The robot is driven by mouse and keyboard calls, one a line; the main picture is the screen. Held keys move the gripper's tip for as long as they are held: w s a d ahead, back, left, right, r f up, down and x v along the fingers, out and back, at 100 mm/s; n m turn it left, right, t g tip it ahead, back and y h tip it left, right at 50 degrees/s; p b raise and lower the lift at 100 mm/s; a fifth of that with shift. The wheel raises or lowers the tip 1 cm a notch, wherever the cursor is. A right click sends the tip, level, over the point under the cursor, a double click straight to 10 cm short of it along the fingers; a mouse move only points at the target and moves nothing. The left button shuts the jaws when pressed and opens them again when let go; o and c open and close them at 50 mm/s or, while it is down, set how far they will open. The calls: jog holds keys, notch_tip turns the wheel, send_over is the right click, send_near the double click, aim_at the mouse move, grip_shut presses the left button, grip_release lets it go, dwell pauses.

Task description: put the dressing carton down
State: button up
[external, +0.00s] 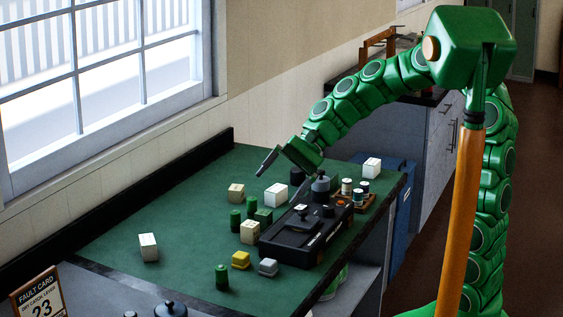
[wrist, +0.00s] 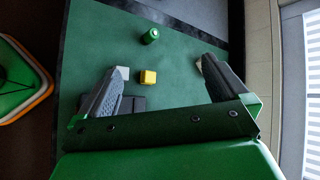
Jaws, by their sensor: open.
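My gripper (external: 274,174) is open and empty above the far half of the green bench top. In the wrist view its two fingers (wrist: 161,69) stand wide apart with nothing held between them. A white carton (external: 276,195) rests upright on the bench just below and beside the fingers, apart from them as far as I can see. Other white cartons stand at the left (external: 148,247) and the far right (external: 372,167). No label is readable, so I cannot tell which is the dressing carton.
A black lever unit (external: 300,238) stands right of centre. Cream boxes (external: 236,193), green cans (external: 222,277), a yellow block (external: 241,260) and a grey block (external: 268,267) surround it. A wooden tray with spools (external: 366,203) sits behind. The bench's left part is mostly clear.

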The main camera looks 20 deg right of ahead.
jog(key=s+d+f+n+h, duration=0.1)
jog(key=s+d+h, duration=0.2)
jog(key=d, duration=0.9)
jog(key=s+d+f+n+t+h, duration=0.1)
jog(key=s+d+f+h, duration=0.1)
jog(key=s+d, duration=0.7)
jog(key=s+d+f+n+h, duration=0.1)
jog(key=s+d+h, duration=0.3)
jog(key=d, duration=1.1)
jog(key=s+f, duration=0.1)
jog(key=s, duration=0.2)
jog(key=shift+d+n+h, duration=0.3)
jog(key=shift+d+h, duration=0.05)
jog(key=shift+h, duration=0.05)
jog(key=shift+a+f, duration=0.1)
jog(key=shift+a, duration=0.15)
jog(key=w+d+r+m+t, duration=0.2)
jog(key=w+d+m, duration=0.1)
jog(key=w, duration=1.6)
jog(key=w+d+r+m+t+h, duration=0.1)
jog(key=w+d+r+m+t, duration=0.2)
jog(key=w, duration=1.6)
jog(key=w+d+r+m+t, duration=0.15)
jog(key=w+d, duration=0.25)
jog(key=w, duration=1.5)
jog(key=x, duration=0.9)
jog(key=shift+d+f+m, duration=0.25)
jog(key=shift+f+m, duration=0.1)
jog(key=shift+m, duration=0.1)
jog(key=shift+w, duration=0.15)
